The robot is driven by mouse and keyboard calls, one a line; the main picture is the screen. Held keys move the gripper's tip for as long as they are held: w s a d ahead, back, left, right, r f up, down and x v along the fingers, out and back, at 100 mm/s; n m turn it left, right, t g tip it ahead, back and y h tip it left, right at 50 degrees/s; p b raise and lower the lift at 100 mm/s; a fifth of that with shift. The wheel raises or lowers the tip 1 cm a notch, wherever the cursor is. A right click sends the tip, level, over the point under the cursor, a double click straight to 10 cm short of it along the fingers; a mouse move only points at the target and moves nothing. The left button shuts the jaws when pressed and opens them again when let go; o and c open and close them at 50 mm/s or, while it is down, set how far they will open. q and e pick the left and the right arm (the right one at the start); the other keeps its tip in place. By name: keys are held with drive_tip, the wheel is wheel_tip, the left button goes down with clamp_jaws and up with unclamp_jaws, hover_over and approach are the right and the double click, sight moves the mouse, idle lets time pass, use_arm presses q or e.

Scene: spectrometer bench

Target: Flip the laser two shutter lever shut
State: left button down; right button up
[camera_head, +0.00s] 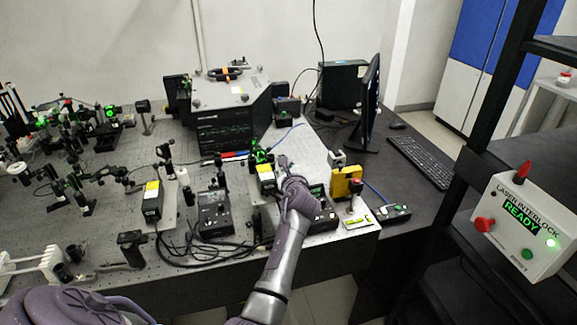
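Two dark laser heads with yellow labels stand on the bench. One laser head (152,201) is left of centre, and the other laser head (266,178) is near the middle. I cannot read which is laser two, and no shutter lever can be told clearly. My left gripper (283,161) is just right of the middle laser head, low over the bench. Its purple wrist hides most of the fingers and what lies beneath. I cannot tell whether it touches anything. My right gripper is not in view.
A monitor (370,105) and keyboard (424,160) are behind. An interlock box (524,226) reads READY at right.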

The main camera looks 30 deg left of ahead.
use_arm(q)
drive_tip(key=shift+r, duration=0.1)
drive_tip(key=r+n, duration=0.1)
drive_tip(key=n, duration=0.1)
drive_tip(key=s+a+n+t+b, duration=0.1)
drive_tip(key=n, duration=0.1)
drive_tip(key=s+r+n+t, duration=0.1)
drive_tip(key=n, duration=0.2)
drive_tip(key=shift+a+r+b, duration=0.3)
drive_tip(key=shift+a+b, duration=0.05)
drive_tip(key=shift+s+a+r+n, duration=0.15)
drive_tip(key=shift+s+r+n, duration=0.05)
drive_tip(key=shift+n, duration=0.5)
drive_tip(key=shift+r, duration=0.1)
drive_tip(key=shift+s, duration=0.1)
